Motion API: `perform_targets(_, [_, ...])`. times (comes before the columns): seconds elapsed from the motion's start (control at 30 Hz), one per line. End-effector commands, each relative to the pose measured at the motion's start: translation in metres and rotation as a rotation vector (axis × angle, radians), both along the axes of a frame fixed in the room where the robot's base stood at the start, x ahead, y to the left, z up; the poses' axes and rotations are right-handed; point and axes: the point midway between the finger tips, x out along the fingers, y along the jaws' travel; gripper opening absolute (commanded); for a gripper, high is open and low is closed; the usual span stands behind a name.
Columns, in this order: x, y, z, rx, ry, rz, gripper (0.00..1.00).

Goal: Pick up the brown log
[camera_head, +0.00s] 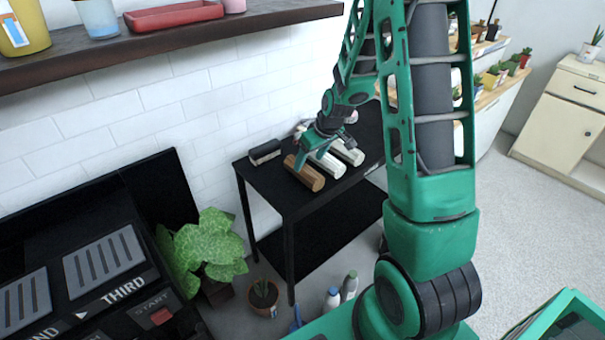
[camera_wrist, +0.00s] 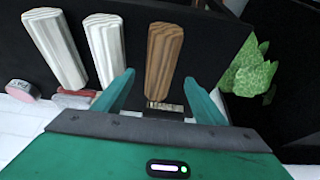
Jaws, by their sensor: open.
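The brown log (camera_head: 304,174) lies on the black table (camera_head: 262,183), to the left of the white logs. It also shows in the wrist view (camera_wrist: 163,60), lengthwise between the two green fingers. My gripper (camera_head: 318,145) is above the table at the logs, and its fingers (camera_wrist: 160,92) are spread apart with nothing held between them. In the wrist view the brown log reaches out beyond the fingertips. I cannot tell how far above the log the fingers are.
Two white logs, (camera_wrist: 105,48) and (camera_wrist: 57,47), lie beside the brown log. A dark block with a pale side (camera_head: 265,152) sits at the table's back left. A leafy plant (camera_head: 212,246) stands left of the table. A shelf (camera_head: 150,45) runs along the wall above.

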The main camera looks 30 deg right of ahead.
Motion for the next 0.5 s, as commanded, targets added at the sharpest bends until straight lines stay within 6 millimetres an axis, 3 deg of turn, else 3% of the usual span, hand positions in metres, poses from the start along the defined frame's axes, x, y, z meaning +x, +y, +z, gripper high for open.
perform_targets(0.27, [0.006, 0.001, -0.015, 0.000, 0.000, 0.000, 0.65])
perform_targets(0.5, [0.018, 0.004, -0.044, 0.000, 0.003, 0.000, 0.65])
